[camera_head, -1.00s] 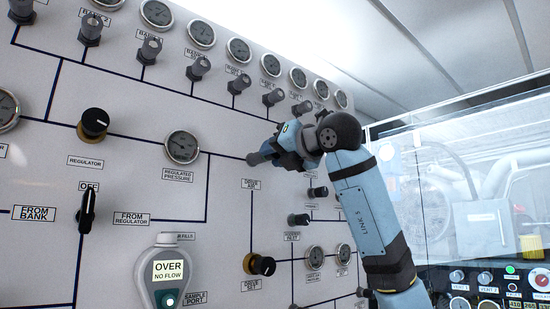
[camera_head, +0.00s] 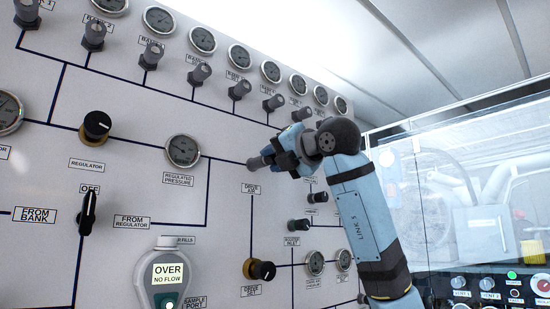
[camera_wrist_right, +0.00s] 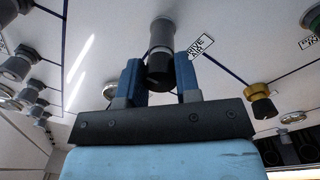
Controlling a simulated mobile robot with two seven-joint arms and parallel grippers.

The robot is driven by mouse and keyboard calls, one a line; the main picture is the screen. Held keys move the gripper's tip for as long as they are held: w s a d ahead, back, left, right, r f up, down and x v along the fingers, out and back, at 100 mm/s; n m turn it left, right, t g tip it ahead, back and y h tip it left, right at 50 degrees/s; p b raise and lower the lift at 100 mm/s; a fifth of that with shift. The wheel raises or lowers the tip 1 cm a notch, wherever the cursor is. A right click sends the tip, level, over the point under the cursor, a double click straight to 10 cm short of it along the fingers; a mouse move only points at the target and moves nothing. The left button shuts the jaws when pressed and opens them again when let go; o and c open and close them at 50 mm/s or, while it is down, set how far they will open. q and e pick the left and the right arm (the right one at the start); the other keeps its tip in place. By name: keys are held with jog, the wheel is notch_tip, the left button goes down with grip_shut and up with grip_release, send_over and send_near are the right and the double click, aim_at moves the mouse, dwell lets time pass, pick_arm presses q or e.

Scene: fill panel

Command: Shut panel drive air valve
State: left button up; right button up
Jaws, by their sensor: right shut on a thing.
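The drive air valve is a dark grey cylindrical knob (camera_head: 257,162) on the panel, just above the "DRIVE AIR" label (camera_head: 251,190). My right gripper (camera_head: 270,156) reaches in from the right and is shut on this knob. In the right wrist view the knob (camera_wrist_right: 161,62) stands between the two blue fingers of the right gripper (camera_wrist_right: 160,80), with the "DRIVE AIR" label (camera_wrist_right: 200,46) beside it. Part of the knob is hidden by the fingers in the head view. My left gripper is not in view.
The white panel carries a row of gauges (camera_head: 202,40) and grey knobs above, a regulator knob (camera_head: 95,128), a regulated pressure gauge (camera_head: 183,150) and a drive set knob (camera_head: 259,269) below. A clear enclosure (camera_head: 460,190) stands at the right behind my arm.

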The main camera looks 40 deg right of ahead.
jog(key=shift+f, duration=0.1)
jog(key=o, duration=0.9)
jog(key=s, duration=0.4)
jog(key=s+d, duration=0.1)
jog(key=s, duration=0.4)
jog(key=s+b, duration=0.1)
jog(key=s, duration=0.3)
jog(key=shift+s+d+f, duration=0.15)
jog(key=shift+s+d, duration=0.15)
jog(key=shift+s, duration=0.1)
